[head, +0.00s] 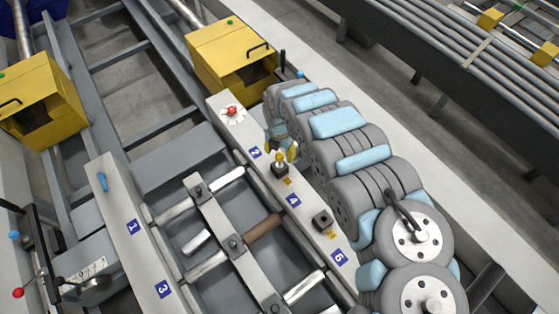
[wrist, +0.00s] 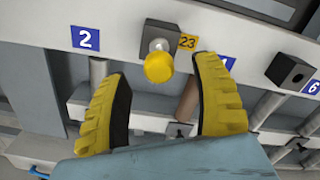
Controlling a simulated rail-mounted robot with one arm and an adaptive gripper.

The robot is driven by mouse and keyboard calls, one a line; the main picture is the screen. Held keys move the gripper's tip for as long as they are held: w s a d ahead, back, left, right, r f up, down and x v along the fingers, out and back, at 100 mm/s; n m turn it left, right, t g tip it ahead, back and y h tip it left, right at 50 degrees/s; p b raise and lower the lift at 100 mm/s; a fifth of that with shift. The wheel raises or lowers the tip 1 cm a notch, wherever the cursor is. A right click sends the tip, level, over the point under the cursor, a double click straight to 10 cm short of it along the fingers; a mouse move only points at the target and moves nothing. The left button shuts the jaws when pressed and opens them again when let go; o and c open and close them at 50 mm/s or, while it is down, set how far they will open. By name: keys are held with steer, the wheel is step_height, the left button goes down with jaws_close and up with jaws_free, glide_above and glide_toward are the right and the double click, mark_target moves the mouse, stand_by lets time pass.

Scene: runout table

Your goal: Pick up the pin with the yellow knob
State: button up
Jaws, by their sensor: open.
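The pin with the yellow knob (head: 280,157) stands in a dark block on the light rail, between the blue "2" and "4" plates, in the head view. In the wrist view its round yellow knob (wrist: 158,67) faces the camera, with a pale metal collar behind it and a yellow "23" label beside it. My gripper (wrist: 153,80) is open, its yellow ribbed fingers to the left and right of the knob, with gaps on both sides and no contact visible. In the head view the gripper (head: 287,150) is beside the knob, partly hidden by my grey and blue arm.
A red knob (head: 231,110) on a white disc is at the rail's far end. A yellow housing (head: 229,52) stands behind. Rollers and crossbars lie left of the rail.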

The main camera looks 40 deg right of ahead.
mark_target(280, 164)
steer(key=shift+f, duration=1.3)
jaws_close()
